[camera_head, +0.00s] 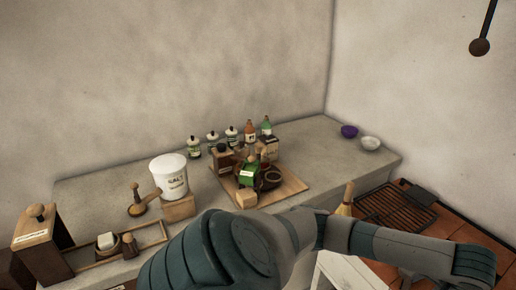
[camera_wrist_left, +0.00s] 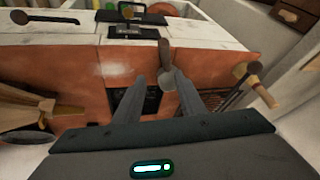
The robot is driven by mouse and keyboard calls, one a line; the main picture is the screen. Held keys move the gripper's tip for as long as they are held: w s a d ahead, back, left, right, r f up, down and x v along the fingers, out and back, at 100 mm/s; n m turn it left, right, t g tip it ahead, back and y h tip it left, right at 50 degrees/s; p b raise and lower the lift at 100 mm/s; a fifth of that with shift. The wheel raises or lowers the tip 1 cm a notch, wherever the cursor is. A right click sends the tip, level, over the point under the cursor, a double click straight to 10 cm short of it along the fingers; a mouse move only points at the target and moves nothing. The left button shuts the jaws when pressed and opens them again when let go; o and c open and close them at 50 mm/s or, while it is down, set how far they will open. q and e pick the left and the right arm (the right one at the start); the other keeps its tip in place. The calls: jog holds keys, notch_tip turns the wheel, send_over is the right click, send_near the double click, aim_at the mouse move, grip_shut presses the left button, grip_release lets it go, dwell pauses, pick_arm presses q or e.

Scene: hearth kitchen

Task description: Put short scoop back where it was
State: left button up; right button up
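My left gripper (camera_wrist_left: 160,77) shows in the left wrist view with its two fingers apart and a gap between them. A brown spoon-shaped thing (camera_wrist_left: 165,57) shows between and beyond the fingertips, close to the right one. I cannot tell whether it touches that finger, or whether it is the short scoop. Another dark round-headed tool (camera_wrist_left: 20,17) with a long handle shows at the top left. In the head view a large teal and grey arm of mine crosses the bottom, and no gripper shows. My right gripper is in neither view.
The counter carries a white salt crock (camera_head: 169,174) on a wooden block, a brass-coloured piece with a wooden knob (camera_head: 136,208), several small jars, and a wooden tray (camera_head: 293,184) with boxes. A dark grate (camera_head: 395,208) lies beyond.

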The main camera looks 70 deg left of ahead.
pick_arm(q)
jog(key=w+d+f+m+t+h, duration=0.2)
jog(key=d+f+m+t+h, duration=0.3)
jog(key=d+f, duration=0.9)
jog(key=s+a+f+g, duration=0.1)
jog(key=s+f, duration=0.2)
jog(key=f, duration=0.6)
jog(key=s+a+f+g, duration=0.1)
jog(key=s+a+f, duration=0.15)
jog(key=f, duration=0.65)
jog(key=s+a+f+m+g, duration=0.1)
jog(key=s+a+f, duration=0.1)
jog(key=s+f, duration=0.8)
jog(key=s+a+f+m+g, duration=0.1)
jog(key=s+a+f, duration=0.1)
jog(key=s+f, duration=0.75)
jog(key=s+f+g, duration=0.1)
jog(key=s+f, duration=0.3)
jog(key=s, duration=0.9)
jog(key=s+f+m+g, duration=0.1)
jog(key=s+f, duration=0.3)
jog(key=s, duration=1)
jog(key=shift+s+a+f+g+y, duration=0.3)
jog(key=shift+g+y, duration=0.1)
jog(key=shift+g, duration=0.2)
